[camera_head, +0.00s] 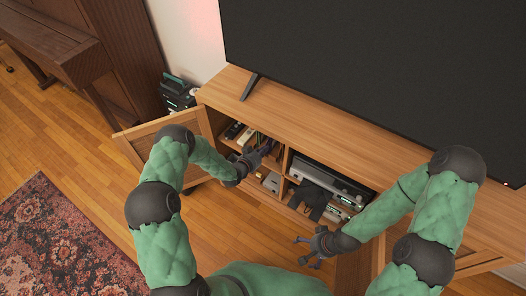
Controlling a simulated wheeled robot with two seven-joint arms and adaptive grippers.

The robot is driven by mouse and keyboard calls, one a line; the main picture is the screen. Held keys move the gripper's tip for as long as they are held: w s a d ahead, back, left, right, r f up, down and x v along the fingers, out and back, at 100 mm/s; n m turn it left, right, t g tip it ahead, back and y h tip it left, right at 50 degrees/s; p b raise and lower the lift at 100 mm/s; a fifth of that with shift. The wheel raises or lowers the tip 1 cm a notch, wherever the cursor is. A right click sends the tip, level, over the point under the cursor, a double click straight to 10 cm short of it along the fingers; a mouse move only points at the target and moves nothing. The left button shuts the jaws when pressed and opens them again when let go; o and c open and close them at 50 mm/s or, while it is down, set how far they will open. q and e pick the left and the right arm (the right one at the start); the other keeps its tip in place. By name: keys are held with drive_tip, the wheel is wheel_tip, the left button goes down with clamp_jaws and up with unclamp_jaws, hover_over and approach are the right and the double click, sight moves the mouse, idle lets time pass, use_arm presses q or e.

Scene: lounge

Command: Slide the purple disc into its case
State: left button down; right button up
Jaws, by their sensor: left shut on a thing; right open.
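My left gripper (262,152) reaches into the left compartment of the open TV cabinet. It is shut on a small dark purple thing, which seems to be the purple disc (267,147); the fingers hide most of it. A small pale grey flat item (271,182) lies below the gripper, toward the front of the compartment; I cannot tell whether it is the case. Several thin upright items (236,131) stand behind and left of the gripper. My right gripper (303,251) is open and empty in front of the cabinet, apart from everything.
A silver-black media unit (330,180) fills the middle compartment, with a black object (312,197) in front of it. The left cabinet door (150,131) stands open near my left arm. A large television (380,70) stands on the wooden cabinet top (290,112).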

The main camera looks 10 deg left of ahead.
use_arm(q)
drive_tip(key=shift+w+d+b, duration=0.25)
drive_tip(key=shift+w+b, duration=0.3)
drive_tip(key=shift+w, duration=0.25)
drive_tip(key=c, duration=1.4)
unclamp_jaws()
drive_tip(key=shift+o, duration=0.2)
drive_tip(key=v, duration=1.2)
